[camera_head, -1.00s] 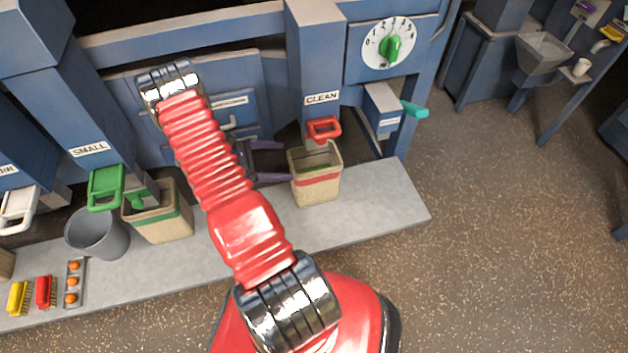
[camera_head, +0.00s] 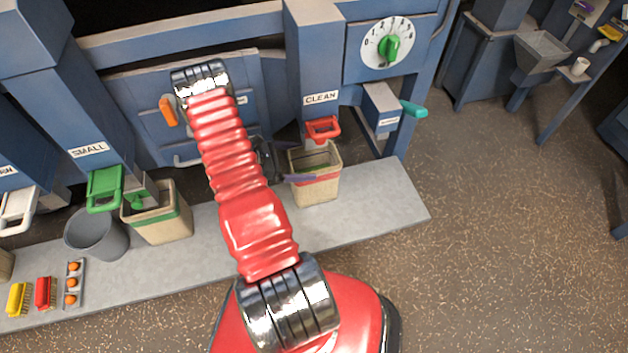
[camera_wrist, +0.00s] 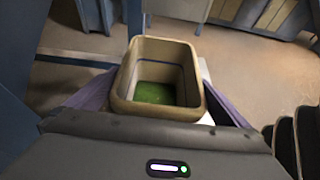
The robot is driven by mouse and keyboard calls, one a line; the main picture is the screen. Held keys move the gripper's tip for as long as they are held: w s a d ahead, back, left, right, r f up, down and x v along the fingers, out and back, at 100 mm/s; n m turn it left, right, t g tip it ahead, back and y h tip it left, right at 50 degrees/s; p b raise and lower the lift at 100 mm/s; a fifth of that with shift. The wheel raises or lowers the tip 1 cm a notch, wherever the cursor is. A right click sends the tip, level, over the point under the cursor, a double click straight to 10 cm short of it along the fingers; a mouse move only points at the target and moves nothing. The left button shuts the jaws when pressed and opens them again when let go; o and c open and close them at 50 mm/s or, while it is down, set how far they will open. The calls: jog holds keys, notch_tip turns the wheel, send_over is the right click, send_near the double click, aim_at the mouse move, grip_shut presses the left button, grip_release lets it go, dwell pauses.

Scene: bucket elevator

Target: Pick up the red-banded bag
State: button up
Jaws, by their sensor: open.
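The red-banded bag (camera_head: 318,190) is an open-topped beige bag with a red band. It stands upright on the grey ledge under the CLEAN spout. In the wrist view its open mouth (camera_wrist: 157,45) fills the middle, with green stuff low inside. My gripper (camera_head: 298,163) is open at the bag's left side, with one purple finger across its front and the other towards its back. In the wrist view the purple fingers of my gripper (camera_wrist: 160,105) flank the bag left and right. I cannot tell whether they touch it.
A red handle (camera_head: 323,129) hangs just above the bag. A green-banded bag (camera_head: 168,227) and a grey bucket (camera_head: 97,236) stand farther left on the ledge (camera_head: 385,195). Blue machine walls rise behind. The floor at the right is clear.

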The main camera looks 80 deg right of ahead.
jog(key=x, duration=0.5)
jog(key=shift+f, duration=0.15)
jog(key=shift+c, duration=0.6)
jog(key=shift+a, duration=0.1)
jog(key=c, duration=1.6)
jog(key=shift+c, duration=0.2)
